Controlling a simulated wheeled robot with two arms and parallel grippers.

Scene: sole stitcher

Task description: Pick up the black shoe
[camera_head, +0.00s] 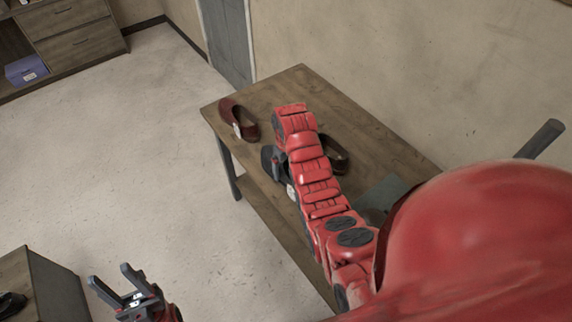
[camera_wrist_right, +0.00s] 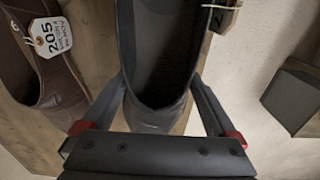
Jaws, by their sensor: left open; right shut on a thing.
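In the head view the black shoe (camera_head: 267,157) shows only in part beside my right arm, near the table's left edge. A tag, partly cut off, shows beside it at the top of the wrist view. I cannot tell whether the shoe touches the table. My left gripper (camera_head: 112,280) is open and empty over the floor, far from the table.
A red-brown shoe (camera_head: 238,117) stands on the wooden table (camera_head: 300,80) near its far left corner. A dark brown shoe (camera_head: 335,154) is partly hidden behind my right arm. A brown shoe (camera_wrist_right: 42,75) tagged 205 lies left of the black one. Another cabinet (camera_head: 45,285) stands lower left.

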